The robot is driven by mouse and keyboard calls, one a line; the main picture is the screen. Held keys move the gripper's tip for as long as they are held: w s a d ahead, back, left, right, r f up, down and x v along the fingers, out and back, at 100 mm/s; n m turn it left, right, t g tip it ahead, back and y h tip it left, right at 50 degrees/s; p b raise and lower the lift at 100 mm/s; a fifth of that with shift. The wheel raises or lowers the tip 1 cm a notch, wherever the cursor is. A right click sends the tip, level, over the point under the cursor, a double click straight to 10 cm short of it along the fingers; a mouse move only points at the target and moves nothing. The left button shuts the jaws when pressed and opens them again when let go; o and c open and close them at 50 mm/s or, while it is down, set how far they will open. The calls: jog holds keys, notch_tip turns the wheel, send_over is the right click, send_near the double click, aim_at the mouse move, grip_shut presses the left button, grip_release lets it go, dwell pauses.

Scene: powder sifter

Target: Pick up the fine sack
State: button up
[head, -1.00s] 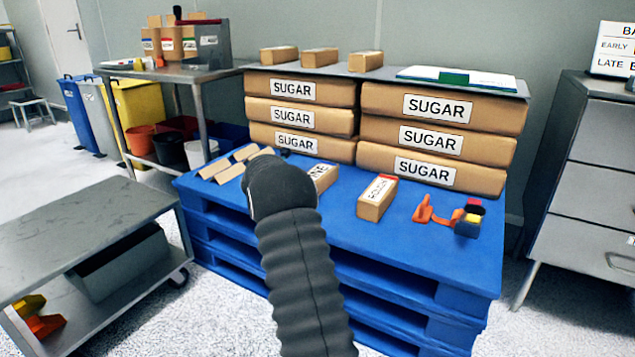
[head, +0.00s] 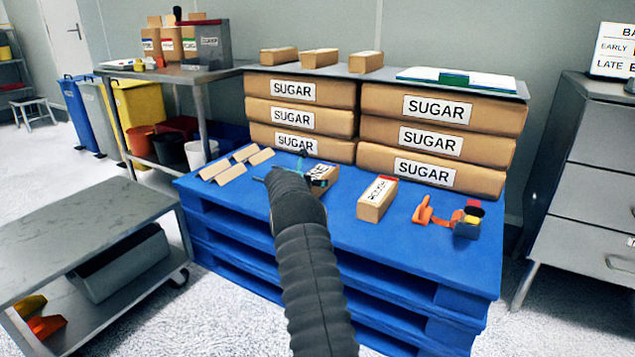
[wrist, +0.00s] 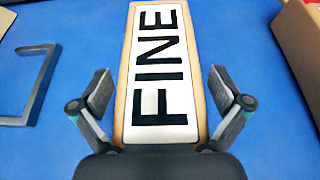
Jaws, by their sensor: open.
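The fine sack (wrist: 160,65) is a small tan block with a white label reading FINE. It lies on the blue pallet stack and runs up the middle of the wrist view. In the head view the fine sack (head: 323,176) is partly hidden behind my arm. My gripper (wrist: 160,92) is open, with one finger on each side of the sack and a visible gap to each side. I cannot tell how high the fingertips are above the pallet.
The rough sack (head: 377,198) lies to the right on the blue pallet (head: 400,250). Tan wooden pieces (head: 232,165) lie left of my gripper. Large SUGAR sacks (head: 432,140) are stacked behind.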

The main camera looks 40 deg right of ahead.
jog(key=c, duration=1.3)
jog(key=shift+d+r, duration=0.1)
jog(key=shift+r, duration=0.05)
jog(key=shift+c, duration=1.3)
jog(key=shift+r, duration=0.1)
jog(key=r+p, duration=0.1)
jog(key=r, duration=0.6)
jog(key=shift+a+p, duration=0.2)
jog(key=shift+p, duration=0.1)
jog(key=s+a+b, duration=0.1)
jog(key=s+a, duration=0.2)
jog(key=a, duration=0.6)
jog(key=s+a+b, duration=0.1)
jog(key=s+a, duration=0.3)
jog(key=a, duration=0.5)
jog(key=shift+s, duration=0.25)
